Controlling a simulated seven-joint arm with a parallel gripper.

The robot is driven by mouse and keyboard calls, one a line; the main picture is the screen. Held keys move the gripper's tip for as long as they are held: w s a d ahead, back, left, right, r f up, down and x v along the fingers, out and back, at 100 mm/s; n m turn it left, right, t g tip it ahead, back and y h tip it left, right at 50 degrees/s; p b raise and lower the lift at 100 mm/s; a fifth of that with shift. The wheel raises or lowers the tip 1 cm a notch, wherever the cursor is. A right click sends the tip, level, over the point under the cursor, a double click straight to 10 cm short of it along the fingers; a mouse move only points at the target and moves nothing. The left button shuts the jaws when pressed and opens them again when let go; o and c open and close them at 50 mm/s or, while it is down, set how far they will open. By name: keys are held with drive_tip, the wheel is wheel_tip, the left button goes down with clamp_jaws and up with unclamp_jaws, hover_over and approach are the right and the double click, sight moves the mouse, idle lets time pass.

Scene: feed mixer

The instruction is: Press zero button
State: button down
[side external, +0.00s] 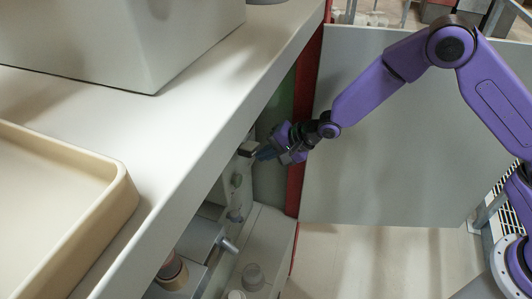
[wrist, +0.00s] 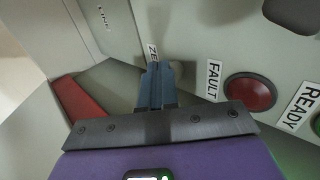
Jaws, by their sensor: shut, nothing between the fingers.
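A label reading "ZE", its rest hidden, shows in the wrist view (wrist: 152,49) on the pale control panel (wrist: 205,30). My gripper (wrist: 158,68) has its blue fingers together, with the tips just below that label. A greyish round shape (wrist: 178,70) shows partly behind the fingers; I cannot tell whether it is the zero button or whether the tips touch it. In the side external view my gripper (side external: 262,154) points left at the upper part of the panel, close to a pale block (side external: 247,149).
A red button (wrist: 250,92) labelled FAULT sits right of the fingers, with a READY label (wrist: 302,108) beyond it. A red strip (wrist: 72,98) lies to the left. In the side external view, a white counter (side external: 190,110) with a beige tray (side external: 70,190) overhangs the panel.

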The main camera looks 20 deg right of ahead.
drive_tip(key=shift+a, duration=0.1)
drive_tip(key=shift+w+a+r, duration=0.1)
drive_tip(key=shift+w+a, duration=0.65)
drive_tip(key=shift+s, duration=0.1)
drive_tip(key=s+d+r, duration=0.6)
drive_tip(key=s+d, duration=0.2)
drive_tip(key=shift+s+d+r, duration=0.15)
drive_tip(key=shift+d+r, duration=0.05)
drive_tip(key=shift+d, duration=0.2)
idle(0.5)
